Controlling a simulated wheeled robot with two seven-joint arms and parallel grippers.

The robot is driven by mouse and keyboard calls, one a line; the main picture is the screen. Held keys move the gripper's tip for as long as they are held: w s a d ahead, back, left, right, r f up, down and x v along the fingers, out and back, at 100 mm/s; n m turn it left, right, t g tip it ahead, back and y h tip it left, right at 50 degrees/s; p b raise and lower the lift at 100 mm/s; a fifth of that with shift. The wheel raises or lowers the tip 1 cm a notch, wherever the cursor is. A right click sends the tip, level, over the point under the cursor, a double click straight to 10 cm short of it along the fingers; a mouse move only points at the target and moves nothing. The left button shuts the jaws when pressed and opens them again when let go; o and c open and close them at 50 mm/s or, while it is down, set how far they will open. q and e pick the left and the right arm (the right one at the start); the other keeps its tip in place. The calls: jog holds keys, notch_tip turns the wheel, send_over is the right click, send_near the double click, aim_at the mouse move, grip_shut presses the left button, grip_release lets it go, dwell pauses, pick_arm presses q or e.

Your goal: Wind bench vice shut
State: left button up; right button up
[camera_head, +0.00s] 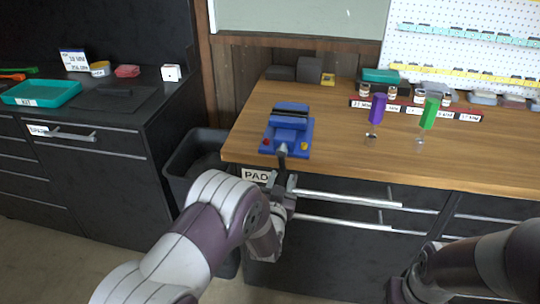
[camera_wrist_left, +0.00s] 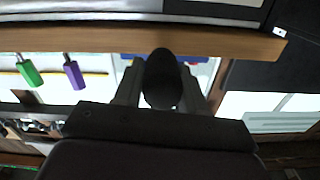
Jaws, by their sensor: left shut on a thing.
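The blue bench vice (camera_head: 289,130) sits at the left front corner of the wooden bench, with dark jaw bars on top. A gap between its jaws is hard to judge from here. My left gripper (camera_head: 282,178) is at the handle, in front of the bench. In the left wrist view a dark rounded knob (camera_wrist_left: 163,80) sits between the fingers of the left gripper (camera_wrist_left: 160,92), which is shut on it. The vice is mostly hidden behind the knob there. My right arm is at the lower right; its fingers are not clear.
The wooden bench top (camera_head: 340,140) is clear right of the vice, up to a purple-handled tool (camera_head: 377,107) and a green-handled tool (camera_head: 429,112). Drawer handles (camera_head: 345,198) jut out below the edge. A dark bin (camera_head: 190,160) stands left of the bench.

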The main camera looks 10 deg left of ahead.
pick_arm(q)
jog(key=shift+a, duration=1.25)
jog(key=a, duration=0.1)
jog(key=a+r, duration=0.1)
jog(key=shift+a, duration=0.3)
jog(key=shift+a+f, duration=0.1)
jog(key=shift+a, duration=0.1)
jog(key=shift+f, duration=0.15)
jog(key=shift+c, duration=0.5)
jog(key=r+p, duration=0.1)
jog(key=a+r+p, duration=0.1)
jog(key=r+p, duration=0.1)
jog(key=r, duration=0.1)
jog(key=shift+a, duration=0.4)
jog(key=shift+r, duration=0.1)
